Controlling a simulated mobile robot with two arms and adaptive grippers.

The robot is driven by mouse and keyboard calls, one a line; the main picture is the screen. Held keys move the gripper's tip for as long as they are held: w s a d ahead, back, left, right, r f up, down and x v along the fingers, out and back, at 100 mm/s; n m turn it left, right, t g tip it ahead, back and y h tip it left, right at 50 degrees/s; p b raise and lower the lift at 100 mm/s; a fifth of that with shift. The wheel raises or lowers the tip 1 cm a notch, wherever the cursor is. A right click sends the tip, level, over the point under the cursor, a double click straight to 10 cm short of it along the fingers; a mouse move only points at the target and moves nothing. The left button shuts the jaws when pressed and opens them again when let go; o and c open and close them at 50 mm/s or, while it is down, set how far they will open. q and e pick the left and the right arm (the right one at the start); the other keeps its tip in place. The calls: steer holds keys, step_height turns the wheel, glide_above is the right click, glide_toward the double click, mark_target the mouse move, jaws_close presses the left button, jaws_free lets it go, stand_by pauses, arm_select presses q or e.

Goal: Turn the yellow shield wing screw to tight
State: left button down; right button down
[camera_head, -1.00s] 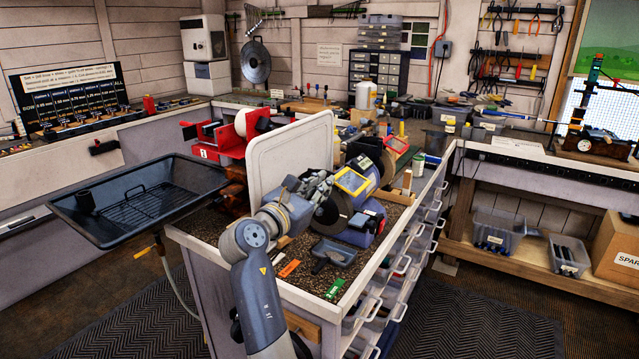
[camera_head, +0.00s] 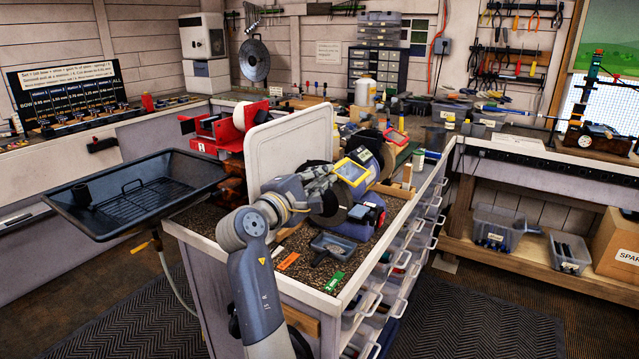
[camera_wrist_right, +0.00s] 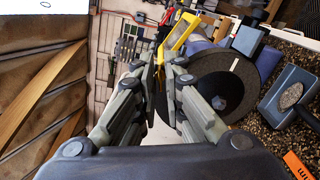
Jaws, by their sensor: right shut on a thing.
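The yellow-framed shield (camera_head: 356,171) stands over the bench grinder's near wheel. It also shows in the right wrist view (camera_wrist_right: 179,36), just beyond my fingertips. My right gripper (camera_head: 334,171) reaches in from the left, at the shield's left edge. In the right wrist view its two fingers (camera_wrist_right: 166,57) are closed together to a narrow gap. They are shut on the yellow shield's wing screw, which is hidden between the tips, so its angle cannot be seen. My left gripper is not in view.
The grinder's dark wheel (camera_wrist_right: 226,88) is close beside my fingers. A white upright panel (camera_head: 290,150) stands behind my wrist.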

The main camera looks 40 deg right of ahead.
steer(key=shift+m+b, duration=1)
steer(key=shift+m, duration=1)
steer(key=c, duration=1.7)
jaws_free()
steer(key=shift+d, duration=0.1)
